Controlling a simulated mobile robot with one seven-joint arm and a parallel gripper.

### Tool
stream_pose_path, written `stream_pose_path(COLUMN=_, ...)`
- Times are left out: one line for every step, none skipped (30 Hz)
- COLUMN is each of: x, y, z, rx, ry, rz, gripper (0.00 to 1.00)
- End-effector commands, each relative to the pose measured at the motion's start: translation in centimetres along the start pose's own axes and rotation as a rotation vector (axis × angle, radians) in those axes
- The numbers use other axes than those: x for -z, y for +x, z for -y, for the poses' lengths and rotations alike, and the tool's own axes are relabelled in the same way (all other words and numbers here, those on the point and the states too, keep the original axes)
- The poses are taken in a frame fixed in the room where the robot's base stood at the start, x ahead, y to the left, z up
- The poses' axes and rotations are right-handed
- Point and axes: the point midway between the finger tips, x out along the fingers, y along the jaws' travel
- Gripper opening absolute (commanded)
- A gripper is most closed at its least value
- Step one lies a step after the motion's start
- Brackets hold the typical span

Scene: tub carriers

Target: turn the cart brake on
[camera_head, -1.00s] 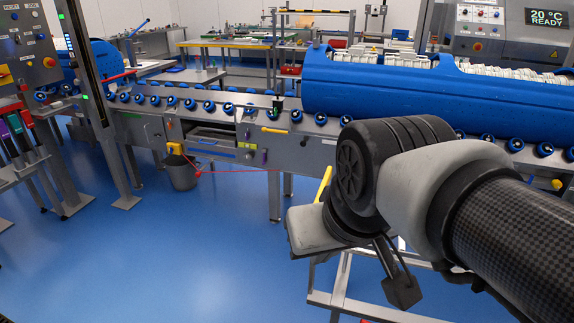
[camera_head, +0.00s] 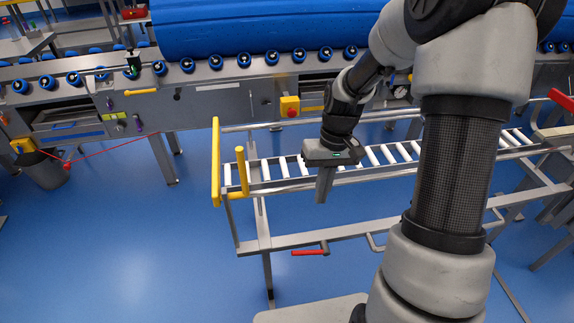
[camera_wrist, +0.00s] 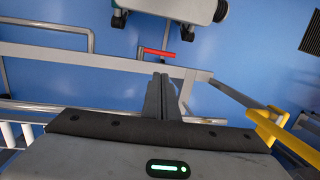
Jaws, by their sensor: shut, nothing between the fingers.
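The cart (camera_head: 290,240) has a grey metal frame, a bed of white rollers and yellow uprights at its left end. A red-handled lever (camera_head: 305,252), which looks like the brake, sits under the cart's lower front rail, its handle pointing left and about level. My gripper (camera_head: 323,196) is shut and empty, pointing down in front of the roller bed, above the lever and apart from it. In the wrist view the shut fingers (camera_wrist: 158,82) point toward the red lever (camera_wrist: 158,53), which shows just past their tips. Nothing hides the red handle.
The conveyor (camera_head: 215,100) with a big blue tub (camera_head: 250,28) stands behind the cart. The cart's yellow uprights (camera_head: 216,165) rise left of my gripper. A grey bucket (camera_head: 45,170) stands at far left. Blue floor (camera_head: 130,250) is clear left of the cart.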

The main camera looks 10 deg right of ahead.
Motion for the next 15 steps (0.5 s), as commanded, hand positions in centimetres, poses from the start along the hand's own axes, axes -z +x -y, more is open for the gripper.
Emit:
stream_pose_path(x=0.3, y=1.6, z=-0.3, rx=0.034, ry=0.007, rz=0.027, gripper=0.00)
stream_pose_path(x=0.4, y=2.5, z=-0.3, rx=0.050, ry=0.009, rz=0.037, gripper=0.00)
stream_pose_path(x=0.6, y=3.3, z=-0.4, rx=0.069, ry=0.011, rz=0.048, gripper=0.00)
stream_pose_path(x=0.7, y=3.9, z=-0.5, rx=0.081, ry=0.013, rz=0.055, gripper=0.00)
stream_pose_path(x=0.8, y=4.4, z=-0.5, rx=0.091, ry=0.014, rz=0.060, gripper=0.00)
stream_pose_path(x=0.9, y=4.9, z=-0.5, rx=0.101, ry=0.016, rz=0.065, gripper=0.00)
stream_pose_path(x=0.9, y=5.2, z=-0.5, rx=0.107, ry=0.017, rz=0.068, gripper=0.00)
stream_pose_path(x=0.9, y=5.5, z=-0.5, rx=0.112, ry=0.017, rz=0.071, gripper=0.00)
stream_pose_path(x=0.9, y=5.9, z=-0.5, rx=0.116, ry=0.017, rz=0.073, gripper=0.00)
stream_pose_path(x=0.9, y=6.2, z=-0.5, rx=0.117, ry=0.017, rz=0.074, gripper=0.00)
stream_pose_path(x=0.9, y=6.5, z=-0.4, rx=0.118, ry=0.017, rz=0.075, gripper=0.00)
stream_pose_path(x=0.9, y=7.1, z=-0.4, rx=0.119, ry=0.017, rz=0.076, gripper=0.00)
stream_pose_path(x=0.9, y=7.5, z=-0.3, rx=0.118, ry=0.016, rz=0.076, gripper=0.00)
stream_pose_path(x=0.8, y=8.0, z=-0.3, rx=0.118, ry=0.016, rz=0.075, gripper=0.00)
stream_pose_path(x=0.7, y=8.7, z=-0.2, rx=0.118, ry=0.015, rz=0.076, gripper=0.00)
